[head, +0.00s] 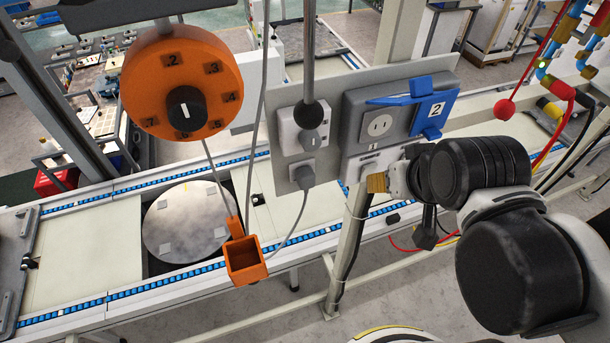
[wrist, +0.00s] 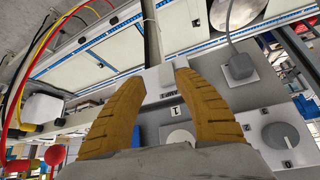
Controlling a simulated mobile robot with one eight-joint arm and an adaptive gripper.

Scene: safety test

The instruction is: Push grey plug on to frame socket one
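The grey plug (head: 305,177) sits at a white wall outlet low on the left of the grey panel, with a grey cable hanging from it. It also shows in the wrist view (wrist: 240,66), right of my fingers. A grey frame (head: 358,122) with a blue part is right of it. Its socket one (head: 380,125) has a round white face; the wrist view shows it (wrist: 180,138) between my fingers, partly hidden by my gripper. My gripper (head: 376,183) is open below socket one, right of the plug. Its yellow fingers (wrist: 165,82) are apart, with no plug between them.
The blue cover (head: 432,112) marked 2 is at the frame's right. A grey rotary switch (head: 310,115) is above the plug. An orange dial (head: 182,85) and orange open box (head: 245,260) hang to the left. A red ball (head: 504,109) hangs at right. A conveyor runs behind.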

